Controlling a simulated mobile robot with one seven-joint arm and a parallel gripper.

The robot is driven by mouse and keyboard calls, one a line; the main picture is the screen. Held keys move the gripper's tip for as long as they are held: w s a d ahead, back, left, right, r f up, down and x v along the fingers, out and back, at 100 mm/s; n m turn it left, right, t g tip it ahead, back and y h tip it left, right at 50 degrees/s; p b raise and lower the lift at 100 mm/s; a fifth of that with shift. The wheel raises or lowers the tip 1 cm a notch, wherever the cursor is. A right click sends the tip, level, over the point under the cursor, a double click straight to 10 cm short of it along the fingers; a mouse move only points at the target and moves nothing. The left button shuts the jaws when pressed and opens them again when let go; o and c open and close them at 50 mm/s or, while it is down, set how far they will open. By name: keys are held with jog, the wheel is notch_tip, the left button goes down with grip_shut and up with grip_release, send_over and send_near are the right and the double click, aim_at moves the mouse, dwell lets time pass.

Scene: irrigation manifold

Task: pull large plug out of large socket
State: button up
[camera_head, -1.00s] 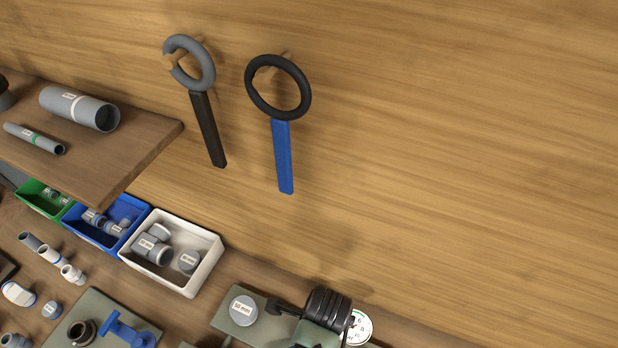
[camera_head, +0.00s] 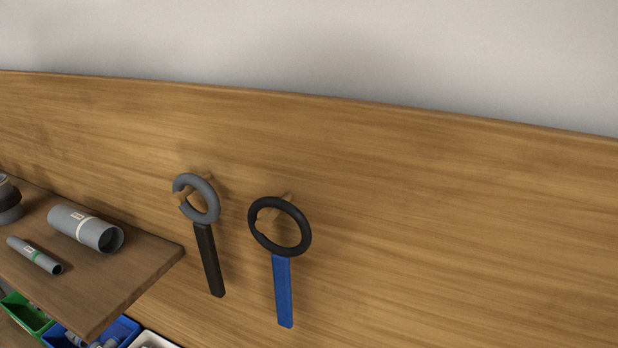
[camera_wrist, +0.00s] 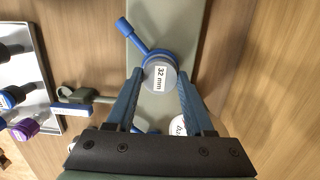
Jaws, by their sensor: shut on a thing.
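In the wrist view, my gripper (camera_wrist: 160,73) has its two blue fingers on either side of a grey round plug marked 32 mm (camera_wrist: 160,76), shut on it. A blue ring with a lever handle (camera_wrist: 143,37) lies around or just behind the plug, over a grey-green plate (camera_wrist: 169,14). I cannot tell how deep the plug sits, and the socket is not clearly visible behind it. The head view shows neither my gripper nor the plug.
In the wrist view, a white labelled round piece (camera_wrist: 180,126) is partly hidden by my finger. A tray (camera_wrist: 22,62) with dark, blue and purple fittings lies left.

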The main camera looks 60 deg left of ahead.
jog(key=o, duration=0.7)
jog(key=shift+c, duration=0.2)
grip_shut()
jog(key=shift+r, duration=0.15)
jog(key=shift+r+p, duration=0.35)
jog(key=shift+p, duration=0.2)
jog(key=shift+r+p, duration=0.75)
jog(key=shift+p, duration=0.1)
jog(key=shift+r+p, duration=0.35)
jog(key=shift+p, duration=0.05)
jog(key=shift+r+p, duration=1.5)
jog(key=shift+p, duration=0.2)
